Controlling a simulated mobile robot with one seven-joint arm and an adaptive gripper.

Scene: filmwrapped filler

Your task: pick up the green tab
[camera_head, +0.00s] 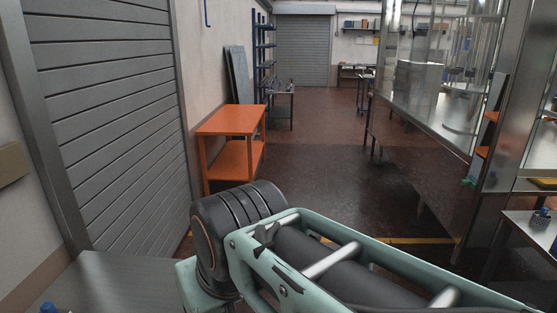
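A small bright green piece (469,181) shows at the right, by the near end of the steel machine's bed. It may be the green tab, but it is too small to tell its shape or how it is attached. My arm's pale green link and black joint fill the bottom middle of the view. My gripper is out of view, so its place relative to the green piece cannot be seen.
A steel machine (430,123) with clear panels runs along the right. An orange two-shelf table (231,119) stands left of centre. A grey table (110,285) is at bottom left, and a small table (520,222) at right. The aisle floor (310,160) is clear.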

